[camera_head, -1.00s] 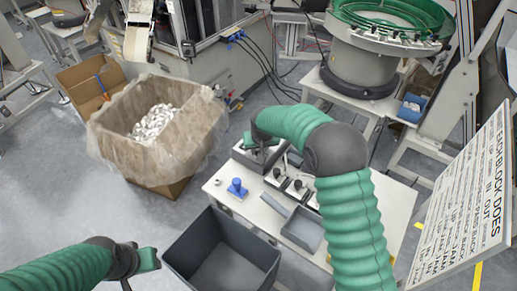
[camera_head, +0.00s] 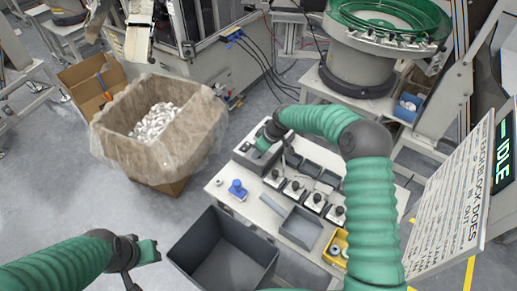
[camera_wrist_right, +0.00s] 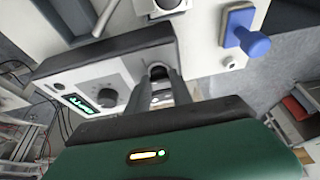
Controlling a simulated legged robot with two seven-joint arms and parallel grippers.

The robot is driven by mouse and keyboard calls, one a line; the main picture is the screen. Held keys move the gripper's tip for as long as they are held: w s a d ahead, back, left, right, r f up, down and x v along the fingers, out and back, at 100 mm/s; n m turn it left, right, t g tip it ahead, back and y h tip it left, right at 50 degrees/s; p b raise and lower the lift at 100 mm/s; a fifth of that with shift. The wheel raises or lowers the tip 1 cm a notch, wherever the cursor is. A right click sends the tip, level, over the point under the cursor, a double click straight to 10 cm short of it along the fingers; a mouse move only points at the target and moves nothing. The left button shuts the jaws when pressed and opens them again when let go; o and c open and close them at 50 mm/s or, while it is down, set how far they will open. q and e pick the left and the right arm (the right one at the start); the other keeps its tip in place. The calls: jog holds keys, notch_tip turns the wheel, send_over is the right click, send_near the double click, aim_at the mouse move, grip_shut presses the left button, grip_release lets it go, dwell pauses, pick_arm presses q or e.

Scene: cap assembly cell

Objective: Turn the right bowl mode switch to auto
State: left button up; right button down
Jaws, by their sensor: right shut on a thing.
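A grey control box (camera_head: 246,158) stands at the back left of the white table. In the right wrist view its light panel shows a round dial (camera_wrist_right: 107,98), a lit green display (camera_wrist_right: 80,104) and a dark round knob (camera_wrist_right: 157,71). My right gripper (camera_head: 263,145) is over this box; in the wrist view its two fingers (camera_wrist_right: 160,86) are shut on the dark knob, which they partly hide. The knob's marking is not readable. My left gripper (camera_head: 156,251) hangs away from the table at lower left; its jaw gap is unclear.
Several black-knobbed switch units (camera_head: 293,188) line the table (camera_head: 245,212) beside the box. A blue knob (camera_head: 237,188) stands at its left. A dark bin (camera_head: 188,258) is in front. A sign (camera_head: 440,230) and IDLE display (camera_head: 503,152) stand at right.

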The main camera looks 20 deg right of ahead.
jog(key=shift+w+d+n+y, duration=0.15)
jog(key=shift+n+y, duration=0.15)
jog(key=shift+n, duration=0.7)
jog(key=n+g, duration=0.1)
jog(key=n, duration=0.1)
jog(key=shift+f+n+y, duration=0.1)
jog(key=shift+n+y, duration=0.2)
jog(key=n+g+b, duration=0.1)
jog(key=n, duration=0.2)
jog(key=shift+w+n+b, duration=0.15)
jog(key=shift+n+b, duration=0.15)
jog(key=shift+n+g, duration=0.4)
jog(key=shift+n, duration=0.1)
jog(key=shift+r, duration=0.2)
jog(key=c, duration=1.4)
grip_release()
jog(key=shift+c, duration=0.2)
jog(key=o, duration=0.3)
jog(key=shift+f+y, duration=0.1)
jog(key=shift+y, duration=0.2)
jog(key=shift+d, duration=0.1)
